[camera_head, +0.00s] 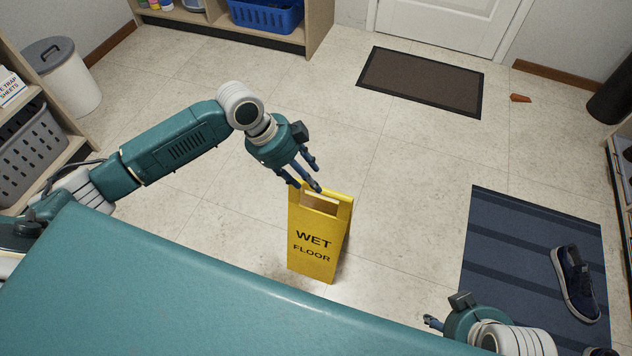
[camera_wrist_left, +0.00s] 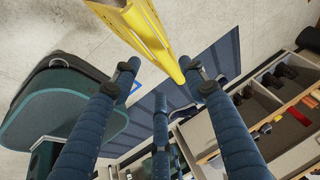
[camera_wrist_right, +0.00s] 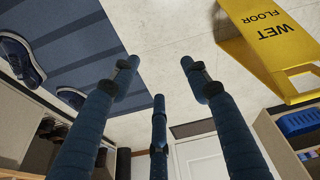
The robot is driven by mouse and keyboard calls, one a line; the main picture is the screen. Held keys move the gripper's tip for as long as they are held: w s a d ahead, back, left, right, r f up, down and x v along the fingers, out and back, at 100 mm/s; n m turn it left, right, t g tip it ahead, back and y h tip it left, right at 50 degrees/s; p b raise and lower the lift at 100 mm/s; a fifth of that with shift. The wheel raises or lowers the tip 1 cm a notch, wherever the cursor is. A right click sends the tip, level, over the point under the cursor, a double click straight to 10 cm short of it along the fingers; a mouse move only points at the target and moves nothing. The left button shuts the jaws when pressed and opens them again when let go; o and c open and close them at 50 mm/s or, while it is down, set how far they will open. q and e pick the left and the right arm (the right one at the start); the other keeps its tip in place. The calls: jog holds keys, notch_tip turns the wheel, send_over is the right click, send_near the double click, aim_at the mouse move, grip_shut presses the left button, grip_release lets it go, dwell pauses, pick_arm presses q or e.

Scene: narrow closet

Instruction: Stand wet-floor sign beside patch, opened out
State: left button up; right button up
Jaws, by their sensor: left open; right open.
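The yellow wet-floor sign (camera_head: 314,265) stands upright on the floor at the middle of the head view, with its lettered panel facing me. A second panel shows behind it, and the two look a little apart toward the bottom. My left gripper (camera_head: 308,181) is open with its fingers at the sign's top edge. In the left wrist view the sign (camera_wrist_left: 142,25) lies beyond the open fingertips; contact is unclear. My right gripper (camera_head: 432,322) is open and empty, low and right of the sign. The sign also shows in the right wrist view (camera_wrist_right: 247,55). No patch is clearly distinguishable; faint dark smudges lie around the sign's base.
A blue striped mat (camera_head: 490,240) with a dark shoe (camera_head: 575,283) lies at right. A brown doormat (camera_head: 420,82) lies before the white door (camera_head: 450,20). Shelves, a grey bin (camera_head: 68,80) and a blue basket (camera_head: 265,14) line the edges. Floor behind the sign is clear.

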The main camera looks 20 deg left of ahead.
pick_arm(q)
jog(key=s+d+f+n, duration=0.4)
jog(key=s+d+n, duration=0.15)
jog(key=s, duration=0.25)
jog(key=s+a+f+n+y, duration=0.1)
jog(key=s+a+n+y, duration=0.1)
jog(key=s+a+n, duration=0.2)
jog(key=s+a+f+n+t+y, duration=0.1)
jog(key=s+a+f+n+y, duration=0.1)
jog(key=s+a+n, duration=0.2)
jog(key=s+n, duration=0.3)
jog(key=s, duration=0.1)
jog(key=shift+s, duration=0.25)
pick_arm(e)
jog(key=x, duration=0.3)
pick_arm(q)
jog(key=shift+n, duration=0.25)
